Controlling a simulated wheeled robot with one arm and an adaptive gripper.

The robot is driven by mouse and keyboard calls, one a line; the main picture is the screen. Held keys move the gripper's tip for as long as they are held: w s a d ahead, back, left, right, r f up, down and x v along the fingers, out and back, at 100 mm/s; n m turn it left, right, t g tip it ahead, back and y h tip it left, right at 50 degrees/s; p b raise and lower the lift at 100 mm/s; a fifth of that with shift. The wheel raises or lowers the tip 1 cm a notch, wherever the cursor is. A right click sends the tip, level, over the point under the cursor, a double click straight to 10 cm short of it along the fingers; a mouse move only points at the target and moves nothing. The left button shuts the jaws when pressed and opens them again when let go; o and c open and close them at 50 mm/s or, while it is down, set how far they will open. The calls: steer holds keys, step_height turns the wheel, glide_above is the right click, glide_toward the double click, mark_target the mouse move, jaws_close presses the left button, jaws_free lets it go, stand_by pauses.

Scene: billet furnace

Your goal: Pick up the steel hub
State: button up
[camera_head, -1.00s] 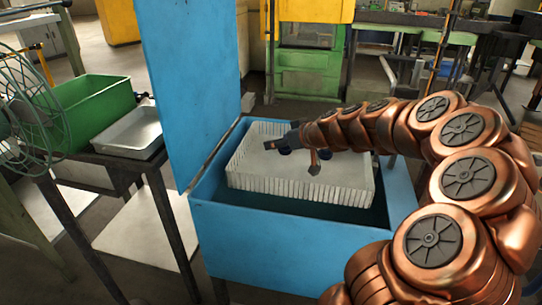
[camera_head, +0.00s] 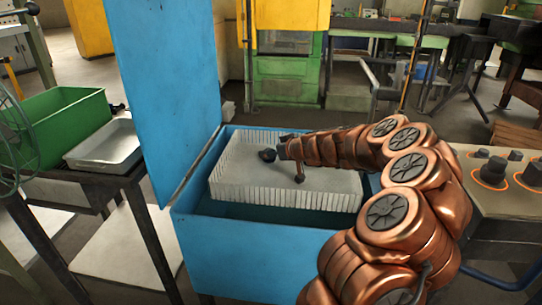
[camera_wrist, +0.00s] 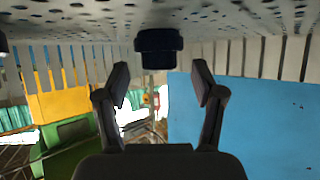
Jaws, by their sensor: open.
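The steel hub (camera_head: 267,155) is a small dark round piece on the white slatted basket (camera_head: 285,190) inside the blue box. In the wrist view, which is upside down, the dark hub (camera_wrist: 158,48) sits on the basket's perforated floor, centred just beyond my fingertips. My gripper (camera_wrist: 162,80) is open, with one finger to each side of the hub's line and nothing between them. In the head view my gripper (camera_head: 281,150) is low over the basket, just right of the hub. Whether the fingers touch it cannot be told.
The blue box (camera_head: 270,250) has its tall lid (camera_head: 165,90) raised on the left. A metal tray (camera_head: 105,147) and green bin (camera_head: 60,120) stand on a dark table at left. A control panel (camera_head: 500,185) is at right. Another dark piece (camera_wrist: 3,46) is cut off at the wrist view's left edge.

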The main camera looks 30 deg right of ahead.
steer(key=shift+w+f, duration=0.15)
steer(key=shift+w, duration=0.15)
jaws_close()
stand_by(0.5)
